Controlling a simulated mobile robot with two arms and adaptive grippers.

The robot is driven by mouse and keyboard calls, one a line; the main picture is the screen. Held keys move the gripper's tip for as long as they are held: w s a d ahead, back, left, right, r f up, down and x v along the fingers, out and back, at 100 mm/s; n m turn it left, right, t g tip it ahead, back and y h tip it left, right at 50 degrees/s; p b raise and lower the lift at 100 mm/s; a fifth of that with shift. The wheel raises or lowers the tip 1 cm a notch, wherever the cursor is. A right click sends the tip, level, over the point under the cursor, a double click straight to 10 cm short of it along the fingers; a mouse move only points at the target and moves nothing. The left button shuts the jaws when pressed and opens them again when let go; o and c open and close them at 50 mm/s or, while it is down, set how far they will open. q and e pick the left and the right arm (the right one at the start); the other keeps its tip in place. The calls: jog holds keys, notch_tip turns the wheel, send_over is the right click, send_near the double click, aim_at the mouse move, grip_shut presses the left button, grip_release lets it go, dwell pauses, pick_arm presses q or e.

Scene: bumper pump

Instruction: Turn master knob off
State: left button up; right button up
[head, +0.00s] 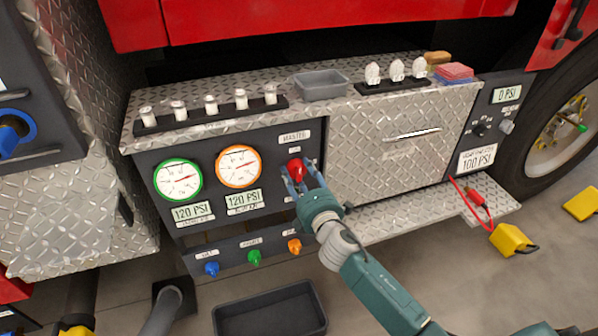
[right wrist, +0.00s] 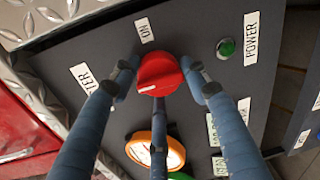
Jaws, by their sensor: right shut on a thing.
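The red master knob (head: 297,168) sits on the dark panel under the "MASTER" label in the head view. In the right wrist view the knob (right wrist: 159,74) fills the centre, with the "ON" label (right wrist: 144,31) just above it. Its white mark is at the knob's lower left in that view. My right gripper (head: 298,178) is shut on the knob, its blue fingers around it; they also show in the right wrist view (right wrist: 160,80). My left gripper is not in view.
Two gauges, green-rimmed (head: 178,180) and orange-rimmed (head: 238,166), are left of the knob. Blue (head: 211,269), green (head: 254,257) and orange (head: 294,246) knobs sit below. A grey tray (head: 321,86) stands on the ledge above. A green button (right wrist: 226,47) is by the "POWER" label.

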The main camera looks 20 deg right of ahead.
jog(key=shift+a+r+n, duration=0.2)
jog(key=shift+a+n, duration=0.1)
jog(key=shift+n, duration=0.1)
jog(key=shift+c, duration=0.5)
jog(key=shift+f, duration=0.15)
jog(key=o, duration=0.9)
jog(key=shift+o, duration=1.3)
jog(key=shift+a, duration=0.2)
jog(key=shift+s+d+f, duration=0.1)
jog(key=shift+s+d, duration=0.1)
jog(key=shift+d, duration=0.05)
jog(key=s+r, duration=0.1)
jog(key=s, duration=1)
jog(key=shift+s, duration=0.25)
